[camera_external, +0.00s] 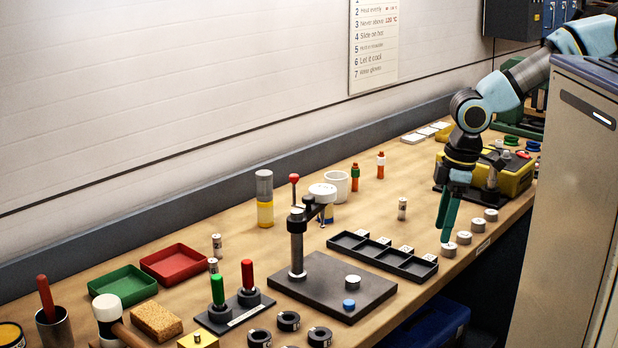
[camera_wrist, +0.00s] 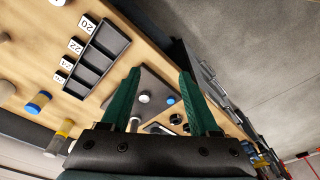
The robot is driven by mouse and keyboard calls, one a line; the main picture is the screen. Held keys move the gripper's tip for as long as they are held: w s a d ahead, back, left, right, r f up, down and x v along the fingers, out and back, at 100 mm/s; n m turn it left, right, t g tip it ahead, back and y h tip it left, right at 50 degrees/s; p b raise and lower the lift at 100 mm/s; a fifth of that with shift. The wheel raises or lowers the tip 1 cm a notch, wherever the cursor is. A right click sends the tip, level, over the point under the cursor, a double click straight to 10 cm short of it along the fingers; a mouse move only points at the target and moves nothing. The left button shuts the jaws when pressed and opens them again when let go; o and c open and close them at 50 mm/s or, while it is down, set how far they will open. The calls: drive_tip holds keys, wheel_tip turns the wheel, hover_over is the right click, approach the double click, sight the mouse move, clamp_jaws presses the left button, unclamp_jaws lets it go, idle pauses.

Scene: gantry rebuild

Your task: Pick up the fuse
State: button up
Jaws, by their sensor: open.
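Several small cylinders look like fuses. One pale cylinder with dark bands (camera_external: 402,208) stands upright behind the slotted tray, and two similar ones stand near the red tray, the rear one (camera_external: 217,245) and the front one (camera_external: 213,265). I cannot tell which is the fuse meant. My gripper (camera_external: 446,226) has teal fingers pointing down above the bench's front side, right of the slotted tray. In the wrist view its fingers (camera_wrist: 160,73) are apart with nothing between them. A grey piece at the top edge there is cut off and unclear.
The black slotted tray (camera_external: 348,239) with number tags lies left of my gripper. The press base (camera_external: 284,286) with its upright lever is farther left. Pale round pieces (camera_external: 463,238) line the front edge. A yellow-black box (camera_external: 515,180) stands right. Bench around the pale cylinder is clear.

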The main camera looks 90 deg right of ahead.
drive_tip(key=w+r+n, duration=0.2)
drive_tip(key=w, duration=0.6)
drive_tip(key=w+r+n, duration=0.2)
drive_tip(key=w, duration=0.7)
drive_tip(key=n+t+y, duration=0.2)
drive_tip(key=n+y, duration=0.1)
drive_tip(key=n, duration=0.2)
hover_over(214, 268)
drive_tip(key=s+d, duration=0.3)
drive_tip(key=d, duration=0.1)
wheel_tip(214, 268, down, 8)
drive_tip(key=p+x, duration=0.2)
drive_tip(key=x, duration=0.4)
drive_tip(key=shift+a+f, duration=0.1)
drive_tip(key=shift+a, duration=0.1)
drive_tip(key=shift+p+x, duration=1.6)
drive_tip(key=shift+x, duration=1.15)
drive_tip(key=shift+s+d+f, duration=0.1)
drive_tip(key=shift+s, duration=0.05)
drive_tip(key=shift+c, duration=0.2)
clamp_jaws()
